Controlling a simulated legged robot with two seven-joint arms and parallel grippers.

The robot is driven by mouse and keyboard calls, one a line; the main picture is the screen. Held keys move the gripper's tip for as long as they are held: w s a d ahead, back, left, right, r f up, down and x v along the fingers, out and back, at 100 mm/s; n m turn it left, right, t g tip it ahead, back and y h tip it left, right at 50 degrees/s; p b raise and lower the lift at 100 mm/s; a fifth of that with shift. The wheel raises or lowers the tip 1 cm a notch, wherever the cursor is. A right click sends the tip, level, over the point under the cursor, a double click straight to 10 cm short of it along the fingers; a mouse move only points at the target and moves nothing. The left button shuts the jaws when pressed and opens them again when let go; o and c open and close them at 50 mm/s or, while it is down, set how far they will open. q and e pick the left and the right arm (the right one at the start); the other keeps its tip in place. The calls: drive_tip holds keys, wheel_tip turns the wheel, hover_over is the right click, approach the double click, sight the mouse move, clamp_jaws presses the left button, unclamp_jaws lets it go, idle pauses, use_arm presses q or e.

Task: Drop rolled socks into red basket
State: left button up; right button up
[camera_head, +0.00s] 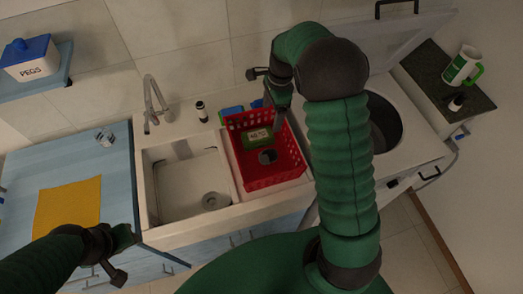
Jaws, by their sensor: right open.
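The red basket (285,182) is a plastic crate standing right of the sink. A small dark grey, rounded bundle (268,157), perhaps the rolled socks, lies inside it; its details are too small to be sure. A green item with a pale label (258,136) is also in the basket, behind the bundle. My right gripper (281,112) is open above the back part of the basket, pointing down, and appears apart from the bundle. My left gripper (129,239) is at lower left, in front of the blue counter and far from the basket; its jaw opening is unclear.
The white sink (185,185) with a tall tap (154,103) lies left of the basket. An open-lidded washer (412,142) stands to the right, partly behind my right arm. A yellow cloth (67,207) and a glass (105,137) are on the blue counter.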

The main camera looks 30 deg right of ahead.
drive_tip(key=r, duration=0.2)
drive_tip(key=d+r, duration=0.1)
drive_tip(key=r, duration=0.2)
drive_tip(key=shift+d+f, duration=0.1)
drive_tip(key=s+a+f+n+t+b, duration=0.1)
drive_tip(key=s+a+f+n+b, duration=0.2)
drive_tip(key=n, duration=0.7)
drive_tip(key=s+a+f+n+t+h+b, duration=0.1)
drive_tip(key=s+a+f+n+b, duration=0.2)
drive_tip(key=s+a+f+n, duration=0.5)
drive_tip(key=s+a+n, duration=0.2)
drive_tip(key=s, duration=0.2)
drive_tip(key=shift+s+a+f+n, duration=0.2)
drive_tip(key=shift+a+n, duration=0.1)
drive_tip(key=shift+a, duration=0.1)
